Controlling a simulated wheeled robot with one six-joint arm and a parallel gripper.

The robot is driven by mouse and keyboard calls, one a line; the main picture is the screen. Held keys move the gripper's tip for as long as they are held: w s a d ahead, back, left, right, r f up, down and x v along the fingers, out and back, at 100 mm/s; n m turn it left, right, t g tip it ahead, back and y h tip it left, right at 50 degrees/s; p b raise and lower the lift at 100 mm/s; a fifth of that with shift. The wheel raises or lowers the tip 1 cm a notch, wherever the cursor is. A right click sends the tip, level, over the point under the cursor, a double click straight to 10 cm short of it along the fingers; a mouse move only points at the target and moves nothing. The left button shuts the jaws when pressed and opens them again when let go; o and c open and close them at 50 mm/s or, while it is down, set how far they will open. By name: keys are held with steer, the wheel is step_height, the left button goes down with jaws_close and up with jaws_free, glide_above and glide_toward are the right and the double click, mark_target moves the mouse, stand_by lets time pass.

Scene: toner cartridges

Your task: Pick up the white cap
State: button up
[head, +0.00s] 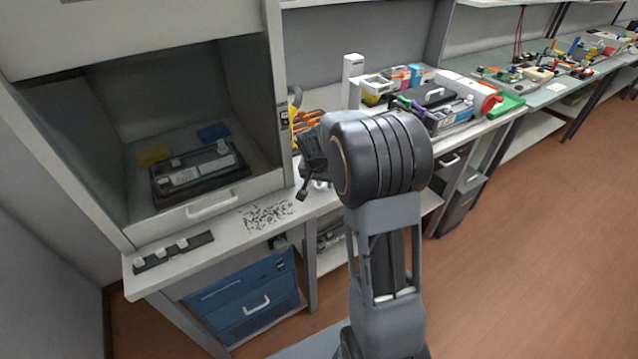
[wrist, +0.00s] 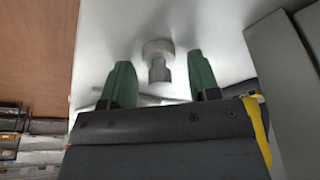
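A pale grey-white cap (wrist: 158,48), with a wide round end and a narrower stem, stands on the white bench top in the wrist view. It lies between and just beyond the two green fingertips of my gripper (wrist: 160,65). The fingers are spread apart, with a gap on both sides of the cap and no contact visible. In the head view my gripper (head: 303,190) hangs over the bench beside the hood, and my arm hides most of the spot below it. A small whitish bit shows there, too small to tell.
A dark strip with white blocks (head: 173,252) lies on the bench front at left. A dark cartridge (head: 195,172) sits in the open hood (head: 207,209). Dark specks (head: 268,216) are scattered on the bench. A tall white box (head: 352,80) and clutter stand at the back right.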

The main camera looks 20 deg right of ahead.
steer(key=c, duration=0.9)
steer(key=shift+o, duration=0.2)
steer(key=shift+r, duration=0.15)
